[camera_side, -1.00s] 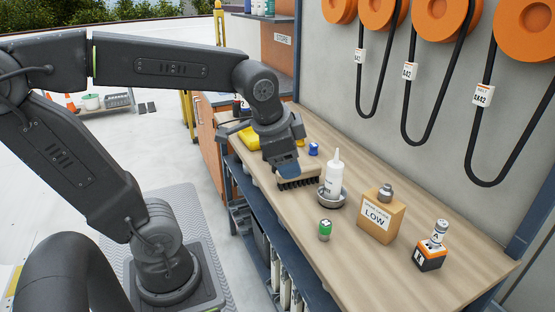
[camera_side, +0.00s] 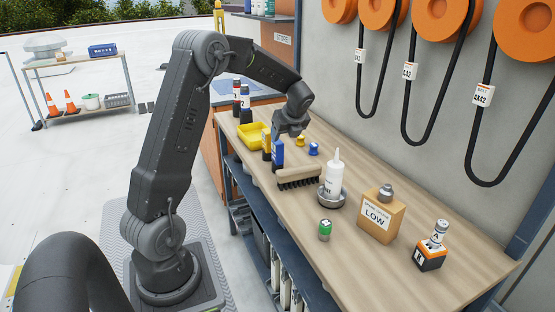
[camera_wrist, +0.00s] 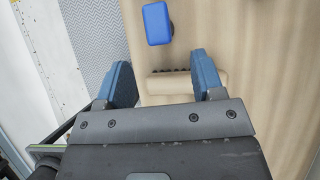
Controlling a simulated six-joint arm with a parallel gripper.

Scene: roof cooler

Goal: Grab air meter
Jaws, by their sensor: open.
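My gripper (camera_side: 290,132) is open and empty above the far part of the wooden workbench. Its two blue fingers also show spread apart in the wrist view (camera_wrist: 163,75). A blue upright device (camera_side: 277,153) and a dark-and-yellow upright device (camera_side: 266,143) stand side by side near the bench's front edge. I cannot tell which of them, if either, is the air meter; their labels are too small to read. In the wrist view a blue rounded block (camera_wrist: 157,23) lies beyond the fingertips, not between them.
A brush (camera_side: 298,177) lies close by, partly behind the fingers in the wrist view (camera_wrist: 172,84).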

